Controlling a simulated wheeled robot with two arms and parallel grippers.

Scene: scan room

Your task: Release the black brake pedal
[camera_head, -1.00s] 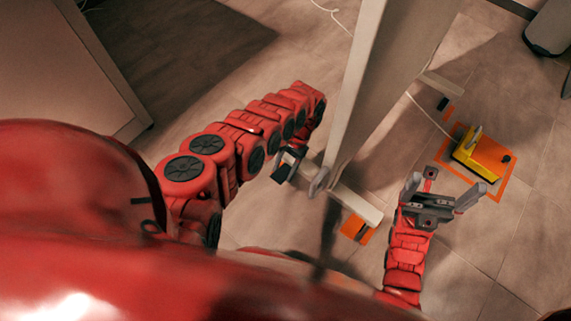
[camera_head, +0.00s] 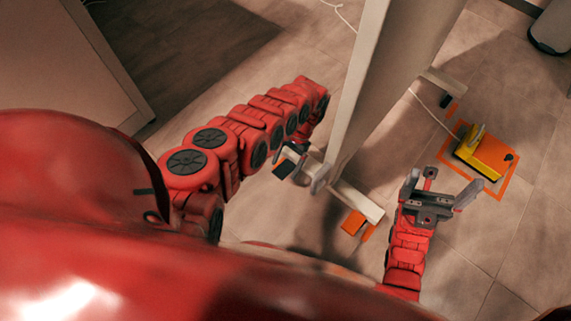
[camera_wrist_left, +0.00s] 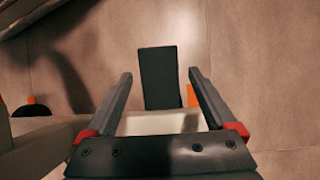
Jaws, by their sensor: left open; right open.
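The black brake pedal (camera_head: 284,169) is a flat dark pad at the near-left end of a pale foot bar (camera_head: 358,201). It also shows in the left wrist view (camera_wrist_left: 158,78), straight ahead between the finger ends. My left gripper (camera_head: 304,168) is open at this end of the bar, close to the pedal. In the left wrist view its fingers (camera_wrist_left: 159,74) frame the pedal, with visible gaps on both sides. I cannot tell whether anything touches it. My right gripper (camera_head: 439,187) is open and empty, right of the bar.
An orange pedal (camera_head: 354,223) sits by the foot bar. A tall pale column (camera_head: 385,75) rises beside my left gripper. A yellow and orange foot switch (camera_head: 488,153) lies inside an orange floor outline at right. A pale cabinet (camera_head: 60,65) stands at left.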

